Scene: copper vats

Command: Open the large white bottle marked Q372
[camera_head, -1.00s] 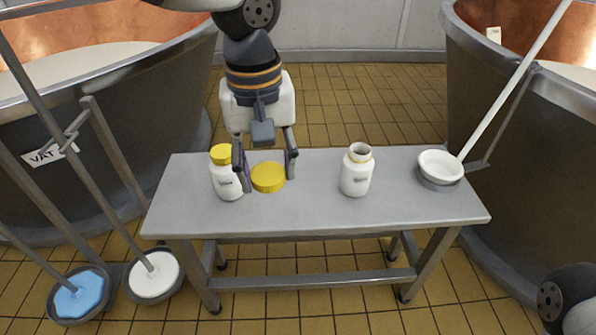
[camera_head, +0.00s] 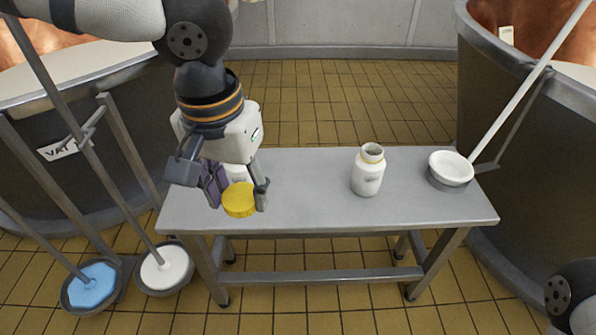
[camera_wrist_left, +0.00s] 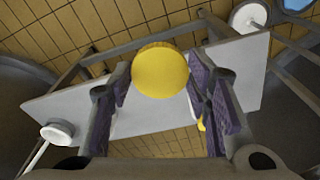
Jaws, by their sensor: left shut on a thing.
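My left gripper (camera_head: 238,204) is shut on a round yellow lid (camera_head: 239,198), held between its fingertips near the left part of the bench. The lid also shows between the fingers in the left wrist view (camera_wrist_left: 160,70). An open white bottle (camera_head: 368,172) stands upright on the bench, right of the gripper, with its dark mouth showing. A second white bottle (camera_head: 237,173) is mostly hidden behind my left gripper. The bottle labels are too small to read. My right gripper is not in view.
The grey bench (camera_head: 310,205) is clear between the lid and the open bottle. A white round-headed tool (camera_head: 451,165) with a long handle rests at its right end. Vats flank the bench. Blue (camera_head: 92,285) and white (camera_head: 164,268) tool heads stand lower left.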

